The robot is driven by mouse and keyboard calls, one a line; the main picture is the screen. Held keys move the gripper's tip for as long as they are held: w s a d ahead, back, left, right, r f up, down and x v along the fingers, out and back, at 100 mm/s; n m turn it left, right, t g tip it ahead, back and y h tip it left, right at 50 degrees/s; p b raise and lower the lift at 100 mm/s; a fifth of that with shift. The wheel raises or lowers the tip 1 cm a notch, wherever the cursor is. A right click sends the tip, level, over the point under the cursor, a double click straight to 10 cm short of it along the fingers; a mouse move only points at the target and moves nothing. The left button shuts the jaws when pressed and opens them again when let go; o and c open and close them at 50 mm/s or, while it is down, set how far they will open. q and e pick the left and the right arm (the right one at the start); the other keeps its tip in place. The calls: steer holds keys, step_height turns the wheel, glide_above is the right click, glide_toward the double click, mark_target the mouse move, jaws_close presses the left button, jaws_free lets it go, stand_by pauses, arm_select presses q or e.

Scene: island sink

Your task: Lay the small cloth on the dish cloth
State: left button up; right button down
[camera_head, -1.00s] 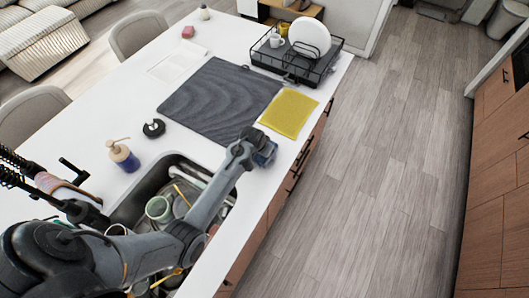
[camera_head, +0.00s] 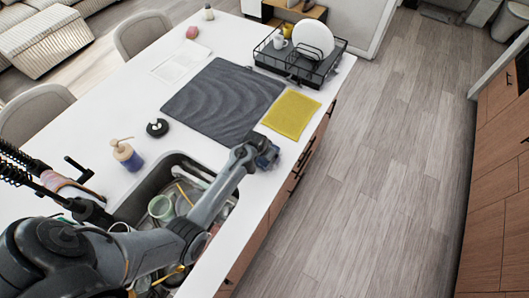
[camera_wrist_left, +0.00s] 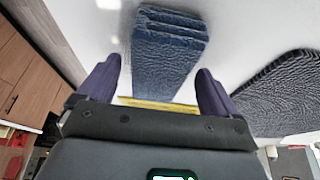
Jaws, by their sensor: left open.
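A small blue folded cloth (camera_wrist_left: 170,40) lies on the white counter in the left wrist view. Its lower end reaches between my left gripper's fingers (camera_wrist_left: 158,70), which are spread apart and not closed on it. In the head view my left gripper (camera_head: 265,154) is low over the counter between the sink and the yellow cloth, and mostly hides the blue cloth. A flat yellow cloth (camera_head: 291,115) lies near the counter's right edge, just beyond the gripper. A strip of it (camera_wrist_left: 155,104) shows in the wrist view. My right gripper is not in view.
A dark grey mat (camera_head: 222,100) lies left of the yellow cloth. A black dish rack (camera_head: 335,62) with a white plate stands behind. The counter edge drops off to the right.

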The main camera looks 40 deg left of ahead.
arm_select(q)
steer(key=shift+f+b, duration=0.3)
steer(key=v, duration=0.9)
steer(key=shift+s+d+r, duration=0.1)
steer(key=shift+s+r, duration=0.05)
steer(key=shift+s, duration=0.1)
steer(key=shift+s+r, duration=0.2)
steer(key=shift+r, duration=0.1)
steer(key=shift+s+d+r, duration=0.15)
steer(key=shift+s+r, duration=0.05)
steer(key=shift+s, duration=0.1)
steer(key=s+d+m, duration=0.1)
steer(key=s+d, duration=0.3)
steer(key=s, duration=0.7)
steer(key=shift+d+r+m+g, duration=0.2)
steer(key=shift+d+m+g, duration=0.1)
steer(key=shift+d, duration=0.1)
steer(key=shift+m+h, duration=0.4)
steer(key=shift+m, duration=0.5)
steer(key=s+d+r, duration=0.1)
steer(key=s+d, duration=0.1)
steer(key=s, duration=0.2)
steer(key=s+d+r, duration=0.1)
steer(key=s+d, duration=0.2)
steer(key=s, duration=0.2)
steer(key=s+d+r, duration=0.2)
steer(key=s+d, duration=0.1)
steer(key=s, duration=0.1)
steer(key=shift+s, duration=0.25)
